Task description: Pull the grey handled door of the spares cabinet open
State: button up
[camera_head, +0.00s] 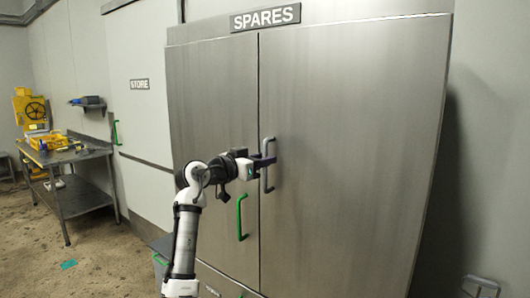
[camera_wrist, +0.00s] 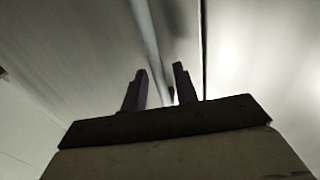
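The spares cabinet (camera_head: 350,60) is a tall steel cabinet with two doors, both shut in the head view. The right door (camera_head: 350,160) carries a vertical grey handle (camera_head: 265,180) near the middle seam. The left door (camera_head: 210,100) carries a green handle (camera_head: 241,217). In the wrist view, the two dark fingers of my gripper (camera_wrist: 160,70) stand apart. The grey handle (camera_wrist: 147,30) runs down between them, with a gap visible beside it.
A store door (camera_head: 140,90) with a green handle is left of the cabinet. A steel workbench (camera_head: 75,155) with yellow items stands at the far left. A small green patch (camera_head: 68,264) lies on the floor. A grey metal frame (camera_head: 482,286) shows at the lower right.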

jog(key=shift+w+d, duration=0.4)
grip_shut()
